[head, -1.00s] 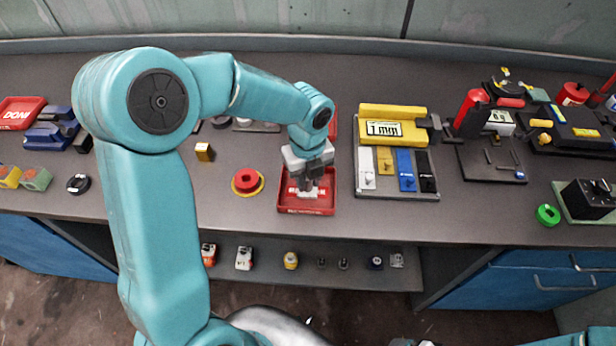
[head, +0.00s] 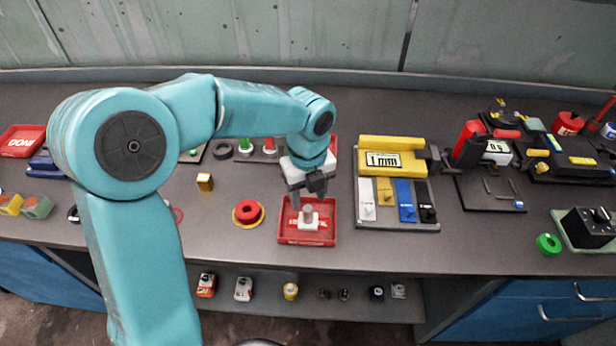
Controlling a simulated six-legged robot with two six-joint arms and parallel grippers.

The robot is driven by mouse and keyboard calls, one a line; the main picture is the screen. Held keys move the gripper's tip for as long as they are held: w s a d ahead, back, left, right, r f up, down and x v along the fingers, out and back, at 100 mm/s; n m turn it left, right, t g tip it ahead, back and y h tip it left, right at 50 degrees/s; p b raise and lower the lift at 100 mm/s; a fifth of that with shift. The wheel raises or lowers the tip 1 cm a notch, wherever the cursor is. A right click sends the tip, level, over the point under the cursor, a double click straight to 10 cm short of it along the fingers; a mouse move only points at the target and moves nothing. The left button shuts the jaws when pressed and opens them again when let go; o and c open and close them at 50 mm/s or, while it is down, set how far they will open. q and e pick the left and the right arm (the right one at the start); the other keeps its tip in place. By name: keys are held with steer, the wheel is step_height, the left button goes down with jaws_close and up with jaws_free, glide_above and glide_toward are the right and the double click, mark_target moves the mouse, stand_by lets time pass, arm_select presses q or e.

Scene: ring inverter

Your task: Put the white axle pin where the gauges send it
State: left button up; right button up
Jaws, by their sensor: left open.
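The white axle pin (head: 307,222) has a wide white base and a greyish stem. It rests in a red tray (head: 284,236) at the middle front of the bench. My left gripper (head: 306,201) is open just above the pin, and its fingers hide part of the stem. A second gauge display (head: 497,147) stands farther right, with digits too small to read surely. My right gripper is out of view.
A grey tray (head: 400,226) with white, yellow, blue and black pieces lies below the yellow gauge. A red ring (head: 248,211) on a yellow disc and a yellow block (head: 205,182) lie to the left. Several small items stand on the lower shelf (head: 265,306).

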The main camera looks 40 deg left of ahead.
mark_target(308, 209)
arm_select(q)
step_height(308, 209, up, 6)
steer(key=shift+s, duration=0.1)
stand_by(0.7)
